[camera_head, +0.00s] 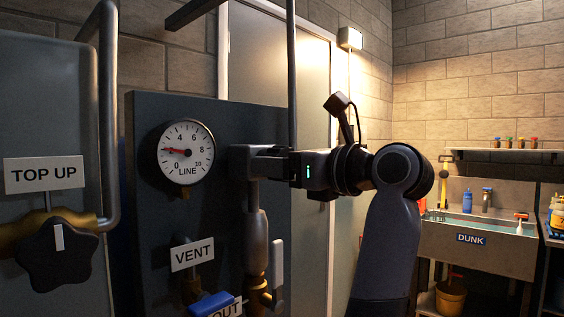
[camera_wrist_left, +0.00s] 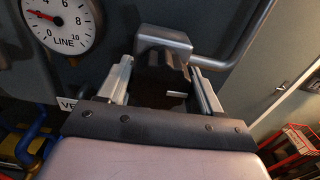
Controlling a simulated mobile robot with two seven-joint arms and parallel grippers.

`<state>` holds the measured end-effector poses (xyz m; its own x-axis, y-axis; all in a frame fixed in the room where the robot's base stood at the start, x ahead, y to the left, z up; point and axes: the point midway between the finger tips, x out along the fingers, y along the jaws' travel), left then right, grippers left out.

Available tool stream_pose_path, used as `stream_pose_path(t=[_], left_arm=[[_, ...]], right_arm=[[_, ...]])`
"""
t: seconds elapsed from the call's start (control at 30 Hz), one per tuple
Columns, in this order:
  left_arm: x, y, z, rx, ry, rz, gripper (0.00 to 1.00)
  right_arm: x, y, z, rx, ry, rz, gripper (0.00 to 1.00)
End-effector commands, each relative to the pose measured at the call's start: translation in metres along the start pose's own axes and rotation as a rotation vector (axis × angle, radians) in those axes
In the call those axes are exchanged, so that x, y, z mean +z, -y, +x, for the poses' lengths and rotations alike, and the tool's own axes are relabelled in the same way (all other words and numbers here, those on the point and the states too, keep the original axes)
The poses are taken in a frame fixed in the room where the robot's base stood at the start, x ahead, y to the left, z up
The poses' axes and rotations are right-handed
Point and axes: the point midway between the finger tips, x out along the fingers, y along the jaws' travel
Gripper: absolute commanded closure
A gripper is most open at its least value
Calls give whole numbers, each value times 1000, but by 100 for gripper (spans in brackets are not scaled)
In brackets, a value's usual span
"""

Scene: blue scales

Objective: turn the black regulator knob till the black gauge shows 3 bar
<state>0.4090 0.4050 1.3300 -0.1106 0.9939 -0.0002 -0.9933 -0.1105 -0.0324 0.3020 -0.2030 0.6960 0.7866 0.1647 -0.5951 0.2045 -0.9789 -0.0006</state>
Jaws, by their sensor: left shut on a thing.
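The black-rimmed LINE gauge (camera_head: 186,152) is on the dark panel. Its red needle points left, at about 2; the wrist view also shows the gauge (camera_wrist_left: 60,22). The black regulator knob (camera_wrist_left: 165,75), with a white mark, sits between the two fingers of my left gripper (camera_wrist_left: 165,88) in the wrist view. The left gripper (camera_head: 246,161) is shut on it, to the right of the gauge. In the head view the fingers hide the knob. My right gripper is not in view.
A dark TOP UP knob (camera_head: 57,252) stands at the left. A VENT label (camera_head: 192,254) and a blue handle (camera_head: 212,304) are below the gauge. A vertical pipe (camera_head: 292,75) rises behind my gripper. A DUNK sink (camera_head: 478,240) stands far right.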

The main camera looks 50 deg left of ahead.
Motion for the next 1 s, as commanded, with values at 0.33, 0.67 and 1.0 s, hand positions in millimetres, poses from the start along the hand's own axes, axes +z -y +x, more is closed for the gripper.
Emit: stream_pose_path(t=[0.33,0.67,1.0], left_arm=[[0,0,0,-1,1,159,66],[0,0,0,-1,1,157,14],[-1,0,-6,-1,0,156,14]], right_arm=[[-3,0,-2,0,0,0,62],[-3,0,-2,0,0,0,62],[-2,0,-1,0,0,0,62]])
